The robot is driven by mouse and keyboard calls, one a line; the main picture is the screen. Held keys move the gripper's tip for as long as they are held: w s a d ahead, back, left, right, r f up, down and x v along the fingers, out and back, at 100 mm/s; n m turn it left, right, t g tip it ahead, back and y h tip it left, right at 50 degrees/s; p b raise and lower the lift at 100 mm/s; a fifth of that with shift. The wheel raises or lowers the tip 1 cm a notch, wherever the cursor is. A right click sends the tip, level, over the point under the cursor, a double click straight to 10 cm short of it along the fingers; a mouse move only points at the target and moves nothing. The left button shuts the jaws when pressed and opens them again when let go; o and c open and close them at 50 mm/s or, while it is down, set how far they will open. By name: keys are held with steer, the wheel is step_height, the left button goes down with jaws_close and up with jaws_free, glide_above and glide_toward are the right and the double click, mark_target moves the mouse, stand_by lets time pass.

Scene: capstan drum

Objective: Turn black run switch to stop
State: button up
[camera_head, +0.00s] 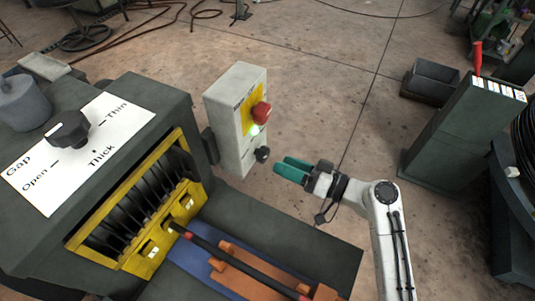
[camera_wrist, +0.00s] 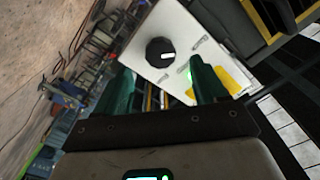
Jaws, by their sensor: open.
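The black run switch (camera_head: 262,154) is a round knob low on the front of a grey control box (camera_head: 226,112). In the wrist view the same knob (camera_wrist: 160,52) shows a white pointer mark and lies ahead of my fingers, between their tips in the picture. The box also carries a red button (camera_head: 261,112) on a yellow plate and a pale green button (camera_head: 253,131). My gripper (camera_head: 279,170), with green fingers, is just right of the knob and appears apart from it. In the wrist view my gripper (camera_wrist: 165,75) is open with nothing between the fingers.
A dark machine with a yellow-framed opening (camera_head: 150,215) stands left of the box, with a Gap knob (camera_head: 70,130) on its white plate. An orange part and dark rod (camera_head: 245,268) lie below. A dark pedestal (camera_head: 463,130) stands right. Open floor (camera_head: 330,85) lies behind my arm.

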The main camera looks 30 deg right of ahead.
mark_target(266, 157)
steer(key=p+x, duration=0.1)
steer(key=x, duration=0.4)
steer(key=shift+w+a, duration=0.25)
steer(key=shift+w, duration=0.1)
steer(key=c, duration=1.1)
